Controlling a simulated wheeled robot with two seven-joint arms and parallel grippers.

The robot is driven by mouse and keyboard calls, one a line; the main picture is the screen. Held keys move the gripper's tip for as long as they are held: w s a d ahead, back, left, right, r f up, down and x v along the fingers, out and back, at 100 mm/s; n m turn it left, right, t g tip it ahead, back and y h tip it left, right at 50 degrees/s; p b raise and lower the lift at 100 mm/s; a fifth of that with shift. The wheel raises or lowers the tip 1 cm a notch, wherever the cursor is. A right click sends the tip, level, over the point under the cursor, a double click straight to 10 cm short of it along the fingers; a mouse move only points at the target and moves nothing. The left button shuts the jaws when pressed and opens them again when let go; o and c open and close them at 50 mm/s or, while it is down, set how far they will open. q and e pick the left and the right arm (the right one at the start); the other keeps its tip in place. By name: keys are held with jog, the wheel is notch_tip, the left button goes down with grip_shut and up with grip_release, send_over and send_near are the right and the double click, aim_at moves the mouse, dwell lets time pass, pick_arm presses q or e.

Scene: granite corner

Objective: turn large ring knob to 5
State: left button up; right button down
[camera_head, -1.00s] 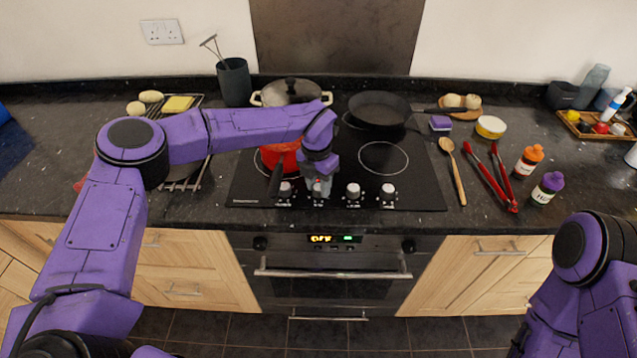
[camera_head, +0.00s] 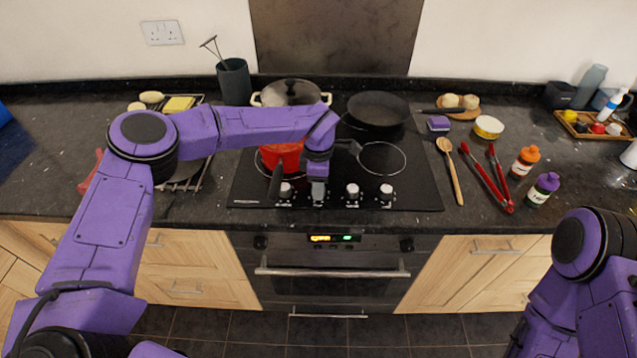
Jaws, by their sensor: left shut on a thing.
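The black glass hob (camera_head: 415,180) has a row of silver knobs along its front edge. The far-left knob (camera_head: 286,191), the third knob (camera_head: 352,191) and the far-right knob (camera_head: 386,191) are in plain view. My left gripper (camera_head: 318,190) points down at the second knob from the left and is shut on it. The gripper hides most of this knob, so I cannot read its setting. The large ring (camera_head: 382,158) is marked on the glass at the right. My right arm shows at the lower right, but its gripper is out of view.
A red pan (camera_head: 283,155) with a dark handle stands close left of my left gripper. A lidded pot (camera_head: 291,93) and a black frying pan (camera_head: 378,109) stand at the back. A wooden spoon (camera_head: 450,170) and red tongs (camera_head: 485,177) lie right of the hob.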

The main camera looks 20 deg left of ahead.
pick_arm(q)
jog(key=m+p, duration=0.1)
jog(key=m, duration=0.4)
jog(key=shift+m, duration=0.3)
jog(key=shift+m+y+p, duration=0.3)
jog(key=shift+m+p, duration=0.05)
jog(key=shift+m, duration=1.95)
jog(key=o, duration=1)
jog(key=shift+o, duration=0.2)
notch_tip(320, 180, up, 11)
jog(key=b, duration=0.3)
jog(key=shift+w+f, duration=0.2)
jog(key=shift+w, duration=0.05)
jog(key=shift+d, duration=0.1)
